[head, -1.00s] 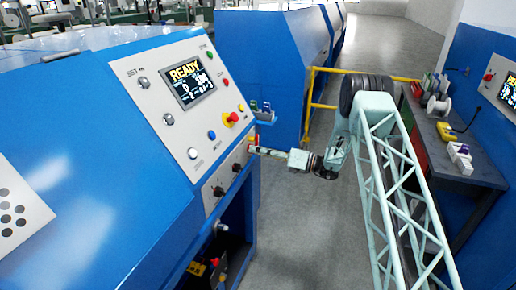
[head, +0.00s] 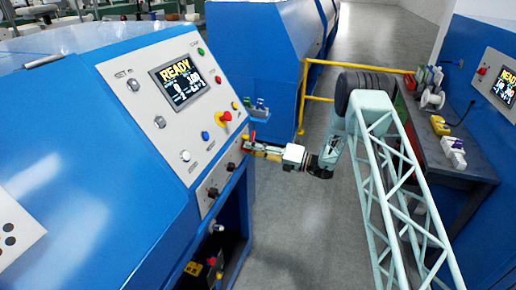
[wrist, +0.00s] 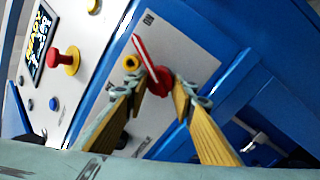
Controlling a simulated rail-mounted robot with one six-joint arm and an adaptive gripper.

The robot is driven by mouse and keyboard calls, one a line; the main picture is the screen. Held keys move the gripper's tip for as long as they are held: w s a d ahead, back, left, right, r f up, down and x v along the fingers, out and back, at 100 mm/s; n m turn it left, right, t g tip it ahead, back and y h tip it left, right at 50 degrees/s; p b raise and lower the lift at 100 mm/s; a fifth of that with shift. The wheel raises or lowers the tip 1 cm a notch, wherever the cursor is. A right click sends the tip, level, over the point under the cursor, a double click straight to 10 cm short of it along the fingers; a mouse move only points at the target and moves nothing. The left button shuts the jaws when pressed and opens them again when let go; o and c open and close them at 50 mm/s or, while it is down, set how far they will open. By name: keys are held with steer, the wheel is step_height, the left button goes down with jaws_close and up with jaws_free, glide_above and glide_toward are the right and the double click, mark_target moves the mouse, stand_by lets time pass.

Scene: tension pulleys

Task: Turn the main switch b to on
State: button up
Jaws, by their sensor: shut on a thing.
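The main switch, a red rotary switch (wrist: 158,80) with a red-and-white lever, sits on a light grey plate of the blue machine in the wrist view. The lever points up and to the left in that view. In the head view a bit of red (head: 253,135) shows at the panel's lower right edge, mostly hidden by my gripper. My gripper (head: 248,147) reaches the machine from the right. In the wrist view its two tan-padded fingers (wrist: 157,88) are on either side of the red switch, shut on it.
A red stop button (head: 224,118) and a READY screen (head: 178,82) are on the panel above. Black knobs (head: 212,193) are below. A dark workbench (head: 450,165) stands at the right; the aisle floor is clear.

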stand_by(0.4)
steer(key=o, duration=1.1)
steer(key=shift+d, duration=0.2)
